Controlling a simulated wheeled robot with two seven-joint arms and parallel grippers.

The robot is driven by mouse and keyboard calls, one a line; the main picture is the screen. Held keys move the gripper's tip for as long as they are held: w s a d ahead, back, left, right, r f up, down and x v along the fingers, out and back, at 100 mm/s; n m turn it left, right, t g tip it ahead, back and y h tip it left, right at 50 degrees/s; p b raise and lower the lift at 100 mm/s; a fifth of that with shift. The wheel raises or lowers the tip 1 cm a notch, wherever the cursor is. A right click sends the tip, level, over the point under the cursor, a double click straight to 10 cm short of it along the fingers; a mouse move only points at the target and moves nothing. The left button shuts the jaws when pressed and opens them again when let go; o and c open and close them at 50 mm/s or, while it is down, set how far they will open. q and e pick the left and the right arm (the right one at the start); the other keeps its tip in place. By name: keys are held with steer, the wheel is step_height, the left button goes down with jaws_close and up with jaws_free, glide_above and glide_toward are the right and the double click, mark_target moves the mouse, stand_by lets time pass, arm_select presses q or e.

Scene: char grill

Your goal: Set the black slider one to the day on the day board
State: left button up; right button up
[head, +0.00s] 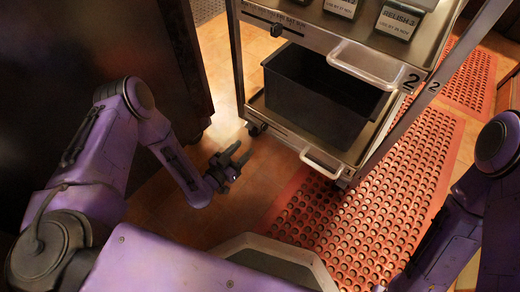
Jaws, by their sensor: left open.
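The day board (308,31) is a pale strip with day lettering along the front edge of the cart's top shelf, at the top of the head view. The black slider (277,30) is a small dark knob on this strip, near its left part. I cannot read clearly which day it sits at. My left gripper (236,157) is open and empty. It is low over the floor, in front of the cart's left side, well below and apart from the slider. My right arm is at the right edge, and its gripper is out of view.
The metal cart has a white upper handle (363,66) and lower handle (322,164) sticking out in front. A black bin (318,98) sits on its lower shelf. Labelled containers (398,22) stand on top. Red perforated mats (375,210) cover floor at right. A dark cabinet stands at left.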

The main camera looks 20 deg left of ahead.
mark_target(263, 129)
arm_select(q)
steer(key=shift+m+t+h, duration=0.3)
steer(key=shift+t, duration=0.1)
steer(key=b+x, duration=0.1)
steer(key=x, duration=0.2)
steer(key=b+x, duration=0.2)
steer(key=x, duration=0.1)
steer(key=f+b+x, duration=0.1)
steer(key=x, duration=0.3)
steer(key=shift+w+a+f+b, duration=0.1)
steer(key=shift+w+a+b, duration=0.1)
steer(key=shift+b, duration=0.1)
steer(key=shift+w+d, duration=0.15)
steer(key=shift+w, duration=0.2)
arm_select(e)
steer(key=w+d+f+n+t+h, duration=0.1)
steer(key=d+f, duration=0.2)
steer(key=f, duration=0.3)
steer(key=shift+w+d+f+n, duration=0.15)
steer(key=shift+w+d+n, duration=0.15)
steer(key=shift+w+d, duration=0.05)
arm_select(q)
jaws_close()
